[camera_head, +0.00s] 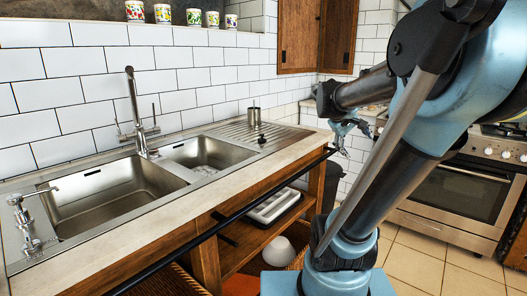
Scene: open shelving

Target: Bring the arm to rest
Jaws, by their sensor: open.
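My arm fills the right side of the head view, with blue and black links rising from the bottom and folding back near the top right. My gripper (349,133) is at the far end of the arm, small in the picture, beside the right end of the counter. Its fingers are open and I see nothing between them. It appears apart from the counter edge, though part of it is hard to make out against the white tiles.
A counter (110,248) with a double steel sink (115,203) runs along the left. A black rail (235,215) fronts it. An oven (463,195) stands right. Tiled floor shows between.

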